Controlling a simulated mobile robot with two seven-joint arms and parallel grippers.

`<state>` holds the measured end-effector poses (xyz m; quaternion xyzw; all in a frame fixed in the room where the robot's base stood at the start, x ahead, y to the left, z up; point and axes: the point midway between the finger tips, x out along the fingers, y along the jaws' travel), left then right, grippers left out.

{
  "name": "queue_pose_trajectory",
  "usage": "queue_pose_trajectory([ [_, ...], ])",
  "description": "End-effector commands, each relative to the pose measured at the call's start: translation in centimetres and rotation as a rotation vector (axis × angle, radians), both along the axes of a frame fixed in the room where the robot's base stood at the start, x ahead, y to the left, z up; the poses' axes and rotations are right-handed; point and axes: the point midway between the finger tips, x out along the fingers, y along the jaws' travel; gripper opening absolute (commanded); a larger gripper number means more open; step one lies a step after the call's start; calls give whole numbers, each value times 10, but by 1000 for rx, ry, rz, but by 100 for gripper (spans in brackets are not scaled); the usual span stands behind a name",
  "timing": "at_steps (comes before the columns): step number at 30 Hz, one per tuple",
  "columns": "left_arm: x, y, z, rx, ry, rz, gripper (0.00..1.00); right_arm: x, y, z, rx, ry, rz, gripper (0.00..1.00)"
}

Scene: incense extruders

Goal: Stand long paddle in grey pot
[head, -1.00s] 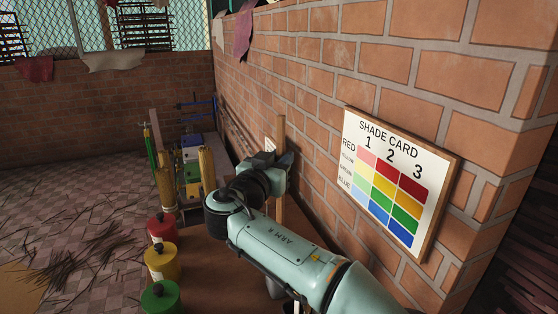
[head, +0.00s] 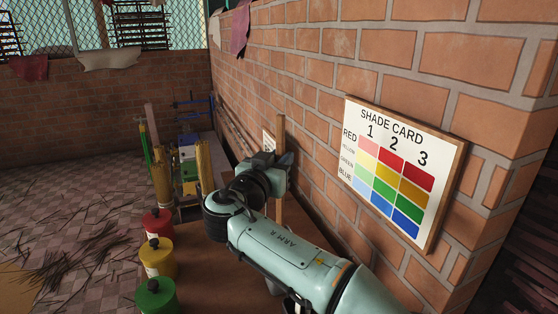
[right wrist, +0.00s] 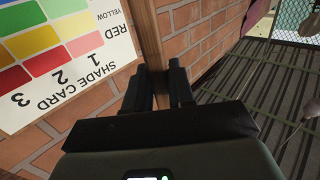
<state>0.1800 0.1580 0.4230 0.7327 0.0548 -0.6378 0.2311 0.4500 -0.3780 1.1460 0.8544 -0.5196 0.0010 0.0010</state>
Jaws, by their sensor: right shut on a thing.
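The long paddle (head: 281,132) is a narrow wooden strip, standing close to upright beside the brick wall. It also shows in the right wrist view (right wrist: 148,35), passing between the fingers. My right gripper (head: 279,164) is shut on it partway along its length; its dark fingers (right wrist: 158,78) sit on either side of the wood. The paddle's lower end is mostly hidden behind my right arm. My left gripper is not in view.
Red (head: 157,223), yellow (head: 158,261) and green (head: 155,298) cans line the left edge of a brown table (head: 205,270). Bundles of incense sticks (head: 162,185) stand farther back. The shade card (head: 440,150) hangs on the brick wall at right, close to my arm.

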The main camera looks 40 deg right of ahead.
Motion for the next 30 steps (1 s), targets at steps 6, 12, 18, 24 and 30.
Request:
queue_pose_trajectory([
  [6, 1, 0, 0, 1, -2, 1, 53, 0, 0, 0, 0, -1, 0, 0],
  [12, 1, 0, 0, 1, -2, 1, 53, 0, 0, 0, 0, -1, 0, 53],
  [18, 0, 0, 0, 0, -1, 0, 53, 0, 0, 0, 1, 0, 0, 53],
  [24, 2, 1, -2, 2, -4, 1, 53, -5, 12, 0, 1, 0, 3, 53],
  [30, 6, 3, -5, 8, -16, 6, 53, -24, 49, -1, 1, 0, 6, 53],
])
